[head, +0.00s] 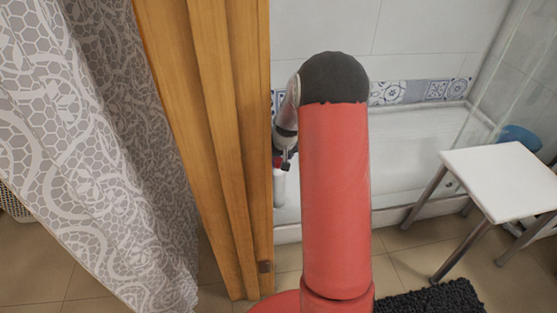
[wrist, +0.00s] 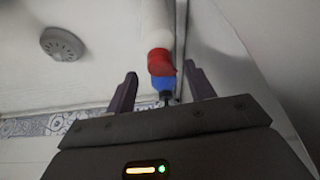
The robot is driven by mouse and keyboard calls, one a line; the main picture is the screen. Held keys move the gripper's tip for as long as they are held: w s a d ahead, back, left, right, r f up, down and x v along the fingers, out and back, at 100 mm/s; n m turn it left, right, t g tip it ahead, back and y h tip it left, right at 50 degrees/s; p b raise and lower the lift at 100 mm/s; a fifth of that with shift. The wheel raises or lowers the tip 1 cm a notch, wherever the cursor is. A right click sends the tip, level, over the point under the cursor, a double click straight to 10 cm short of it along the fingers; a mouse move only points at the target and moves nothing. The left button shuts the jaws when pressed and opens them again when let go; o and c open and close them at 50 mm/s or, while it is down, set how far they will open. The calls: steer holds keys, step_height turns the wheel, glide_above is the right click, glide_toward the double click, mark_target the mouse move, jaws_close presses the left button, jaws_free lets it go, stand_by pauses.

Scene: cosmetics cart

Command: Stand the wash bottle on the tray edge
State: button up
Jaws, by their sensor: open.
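The wash bottle (wrist: 155,24) has a white body, a red collar and a blue part at its top end. In the wrist view its collar and blue part lie between the two fingers of my gripper (wrist: 160,72), with a visible gap on each side. The gripper is open. In the head view the white bottle (head: 280,190) shows just below my gripper (head: 283,161), between the wooden frame and my red arm, which hides part of the scene. The white shower tray (head: 425,132) lies behind; its front edge (head: 405,208) is partly covered by my arm.
A wooden door frame (head: 220,140) stands close left of my arm, with a patterned curtain (head: 100,150) beside it. A white stool (head: 500,178) stands at right. A dark mat (head: 430,301) lies on the floor. A round drain (wrist: 62,44) shows in the tray.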

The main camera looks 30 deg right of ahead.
steer(key=v, duration=0.8)
steer(key=shift+p, duration=0.4)
